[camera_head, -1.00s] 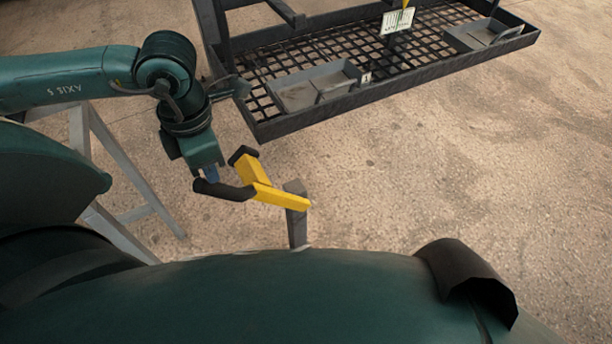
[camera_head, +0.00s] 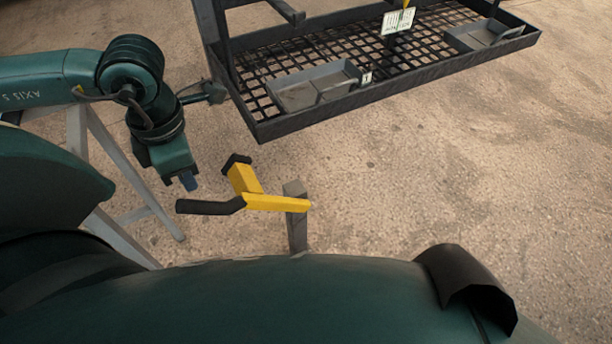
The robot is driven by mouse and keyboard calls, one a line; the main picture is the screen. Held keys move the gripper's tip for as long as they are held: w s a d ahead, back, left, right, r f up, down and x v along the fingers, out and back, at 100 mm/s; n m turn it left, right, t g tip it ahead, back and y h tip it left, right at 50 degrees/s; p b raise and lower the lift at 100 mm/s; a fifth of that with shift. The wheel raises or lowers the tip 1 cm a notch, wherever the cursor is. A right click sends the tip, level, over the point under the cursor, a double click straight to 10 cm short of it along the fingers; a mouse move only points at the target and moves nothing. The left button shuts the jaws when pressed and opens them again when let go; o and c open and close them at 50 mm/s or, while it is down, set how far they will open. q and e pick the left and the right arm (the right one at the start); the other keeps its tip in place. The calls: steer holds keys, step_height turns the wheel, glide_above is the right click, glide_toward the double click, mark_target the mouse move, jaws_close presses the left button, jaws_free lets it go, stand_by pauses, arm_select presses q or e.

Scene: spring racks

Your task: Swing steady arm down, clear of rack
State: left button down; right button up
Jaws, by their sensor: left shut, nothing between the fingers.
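The yellow steady arm (camera_head: 275,202) has a black handle (camera_head: 208,207) pointing left and a short yellow branch with a black end (camera_head: 236,161). Its right end meets a grey post (camera_head: 296,222). My left gripper (camera_head: 188,182) is shut and empty, just above and left of the black handle, with a small gap in the picture. The rack (camera_head: 400,78) is a dark frame with a mesh shelf at the top; bare floor shows between its front edge and the steady arm. My right gripper is not in view.
Grey trays (camera_head: 310,88) and (camera_head: 485,36) sit on the rack's mesh shelf, with a white label card (camera_head: 397,20) above it. A grey metal stand (camera_head: 130,180) is at the left, below my left arm. The floor to the right is clear.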

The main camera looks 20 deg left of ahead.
arm_select(q)
steer(key=shift+w+d+b, duration=0.2)
steer(key=shift+w+d, duration=0.75)
steer(key=shift+w, duration=0.25)
steer(key=shift+w+d+b, duration=0.2)
steer(key=shift+w+d, duration=0.7)
steer(key=shift+w, duration=0.25)
